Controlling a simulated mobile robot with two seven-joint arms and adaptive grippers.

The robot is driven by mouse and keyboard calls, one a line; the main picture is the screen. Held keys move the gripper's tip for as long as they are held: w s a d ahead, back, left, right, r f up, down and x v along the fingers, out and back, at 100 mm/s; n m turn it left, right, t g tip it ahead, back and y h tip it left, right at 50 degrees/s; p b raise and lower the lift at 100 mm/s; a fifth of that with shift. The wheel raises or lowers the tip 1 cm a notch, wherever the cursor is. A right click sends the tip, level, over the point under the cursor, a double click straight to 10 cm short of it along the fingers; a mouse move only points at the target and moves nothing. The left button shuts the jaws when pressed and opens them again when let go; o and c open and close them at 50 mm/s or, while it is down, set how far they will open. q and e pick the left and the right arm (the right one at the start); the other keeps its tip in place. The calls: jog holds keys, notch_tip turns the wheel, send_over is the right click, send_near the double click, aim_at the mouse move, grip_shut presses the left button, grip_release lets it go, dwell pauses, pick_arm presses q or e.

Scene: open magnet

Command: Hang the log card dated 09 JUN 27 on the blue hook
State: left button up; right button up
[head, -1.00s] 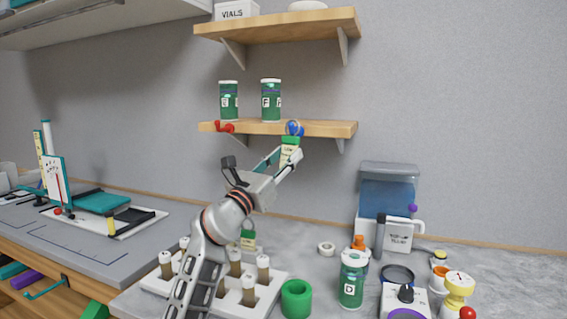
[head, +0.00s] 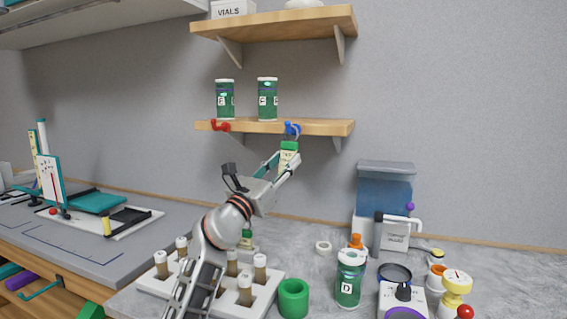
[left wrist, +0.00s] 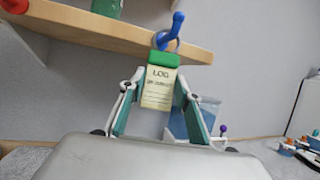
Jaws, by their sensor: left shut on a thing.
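My left gripper (head: 280,172) is shut on a log card (left wrist: 158,88) just below the blue hook (head: 292,130). The card is cream with a green top and the word LOG; its date is too small to read. In the left wrist view the card's green top is just under the blue hook (left wrist: 169,38). I cannot tell whether its loop is around the hook. Another green-topped card (head: 246,240) stands on the bench behind my left arm, partly hidden. My right gripper is not in view.
A red hook (head: 220,125) is on the same lower shelf (head: 245,126), under two green jars (head: 267,98). A vial rack (head: 262,292), a green cup (head: 293,298) and a green jar D (head: 348,280) stand on the bench below.

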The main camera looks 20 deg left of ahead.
pick_arm(q)
jog(key=o, duration=1.1)
jog(key=shift+c, duration=0.2)
